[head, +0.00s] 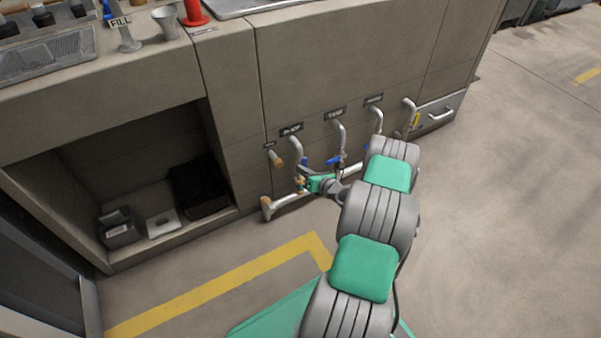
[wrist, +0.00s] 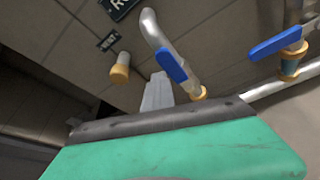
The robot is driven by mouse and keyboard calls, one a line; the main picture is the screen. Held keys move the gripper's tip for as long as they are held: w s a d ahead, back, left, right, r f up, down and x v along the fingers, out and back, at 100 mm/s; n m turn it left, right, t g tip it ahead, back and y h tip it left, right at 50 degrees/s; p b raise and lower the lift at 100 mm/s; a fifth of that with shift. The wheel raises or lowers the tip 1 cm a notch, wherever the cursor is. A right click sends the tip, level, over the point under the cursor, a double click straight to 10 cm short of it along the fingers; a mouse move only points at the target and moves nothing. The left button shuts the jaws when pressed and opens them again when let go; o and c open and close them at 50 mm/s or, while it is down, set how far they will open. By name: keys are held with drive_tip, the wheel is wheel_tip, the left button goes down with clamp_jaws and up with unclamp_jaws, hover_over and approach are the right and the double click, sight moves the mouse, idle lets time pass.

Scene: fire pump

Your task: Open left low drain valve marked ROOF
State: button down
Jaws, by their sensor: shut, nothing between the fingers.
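The left low drain pipe (head: 297,148) comes out of the cabinet front under a dark label (head: 291,129), whose text is too blurred to read surely. In the wrist view its blue lever handle (wrist: 172,66) lies roughly along the pipe, above a brass fitting (wrist: 199,93). My gripper (head: 303,184) is low beside this pipe's lower end. In the wrist view its pale fingers (wrist: 157,92) are together and empty, left of the handle. I cannot tell whether they touch the valve.
A neighbouring valve with a blue handle (wrist: 276,44) stands to the right. A brass-capped stub (wrist: 120,70) is to the left. A silver pipe (head: 267,205) runs low below the valves. An open cabinet bay (head: 130,160) lies left; floor is clear right.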

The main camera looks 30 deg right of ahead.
drive_tip(key=shift+d+r, duration=0.25)
drive_tip(key=shift+d, duration=0.45)
drive_tip(key=shift+a, duration=0.1)
drive_tip(key=s+a+p, duration=0.2)
drive_tip(key=s+p, duration=0.1)
drive_tip(key=s, duration=0.6)
drive_tip(key=shift+s+f+p, duration=0.25)
drive_tip(key=shift+p, duration=0.15)
drive_tip(key=shift+a, duration=0.1)
